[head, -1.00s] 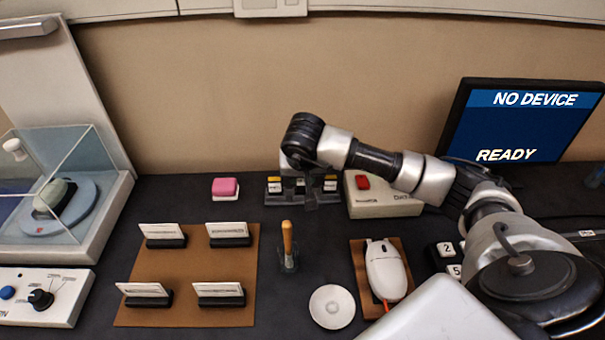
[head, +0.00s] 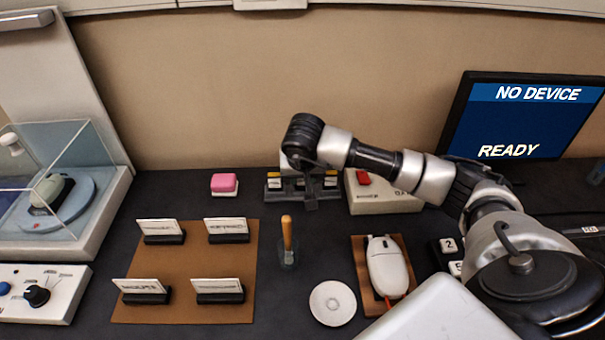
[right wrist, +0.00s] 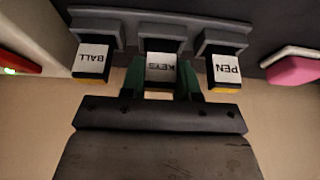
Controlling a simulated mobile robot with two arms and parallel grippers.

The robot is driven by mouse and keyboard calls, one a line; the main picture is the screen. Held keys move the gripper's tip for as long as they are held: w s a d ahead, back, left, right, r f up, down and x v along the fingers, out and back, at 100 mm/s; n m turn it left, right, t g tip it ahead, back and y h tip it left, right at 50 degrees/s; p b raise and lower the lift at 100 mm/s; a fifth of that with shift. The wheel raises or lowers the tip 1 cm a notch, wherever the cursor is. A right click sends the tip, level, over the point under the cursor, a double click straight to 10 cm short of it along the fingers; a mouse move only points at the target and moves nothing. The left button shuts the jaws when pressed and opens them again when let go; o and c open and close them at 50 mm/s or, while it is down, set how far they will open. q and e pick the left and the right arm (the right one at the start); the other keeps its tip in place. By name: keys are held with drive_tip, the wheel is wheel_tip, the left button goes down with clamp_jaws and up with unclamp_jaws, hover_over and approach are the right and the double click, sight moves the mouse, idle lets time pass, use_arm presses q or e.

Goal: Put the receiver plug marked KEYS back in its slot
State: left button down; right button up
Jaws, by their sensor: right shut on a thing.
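The receiver plug marked KEYS (right wrist: 162,66) has a white label, upside down in the right wrist view. My right gripper (right wrist: 160,82) is shut on it, with a green finger on each side. The plug is at the middle slot of the dark rack (right wrist: 200,22), between the plugs marked BALL (right wrist: 91,60) and PEN (right wrist: 226,68). Its far end meets the slot block; I cannot tell how deep it sits. In the head view my right gripper (head: 310,198) is over the rack (head: 274,196) and hides its middle. My left gripper is not in view.
A pink block (head: 224,183) lies left of the rack, and a pale box with a red switch (head: 365,177) stands close at its right. An upright wooden-handled tool (head: 286,240) stands in front. A mouse (head: 388,266) and a round white disc (head: 333,303) are nearer.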

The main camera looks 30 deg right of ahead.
drive_tip(key=shift+f, duration=0.15)
drive_tip(key=o, duration=1.5)
drive_tip(key=shift+r+p, duration=2.1)
drive_tip(key=shift+r, duration=1.45)
